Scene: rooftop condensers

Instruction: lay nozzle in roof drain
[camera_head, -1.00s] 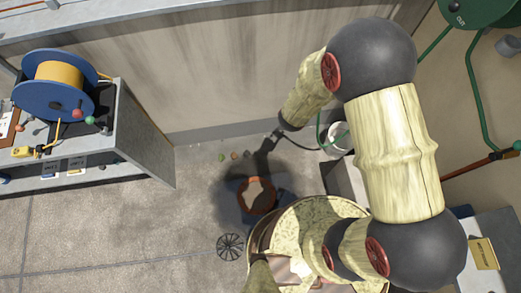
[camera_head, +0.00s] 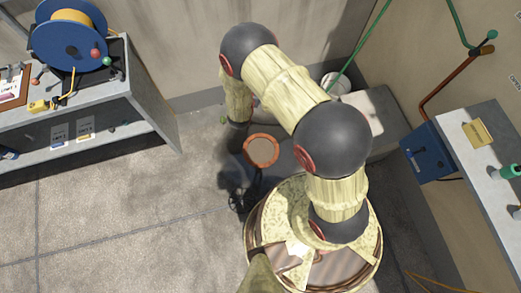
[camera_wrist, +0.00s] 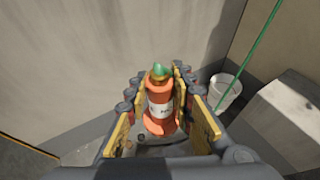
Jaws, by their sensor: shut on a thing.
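An orange nozzle (camera_wrist: 160,110) with a white label and a green tip stands between my gripper's yellow-padded fingers (camera_wrist: 160,78) in the wrist view. My gripper is shut on it. In the head view, a round orange-rimmed thing (camera_head: 262,136) with a tan middle lies on the floor and may be the roof drain. A dark round spoked grate (camera_head: 240,201) lies just below it, partly in shadow; I cannot tell which of the two is the drain. The end of my arm is above and left of the orange rim; my fingers and the nozzle are not clear there.
A grey bench (camera_head: 130,105) with a blue reel (camera_head: 45,42) stands at left. A white bucket (camera_head: 337,82) and a pale block (camera_head: 385,118) sit near the back wall. A grey bench (camera_head: 490,160) and blue box (camera_head: 428,150) are at right. The left floor is clear.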

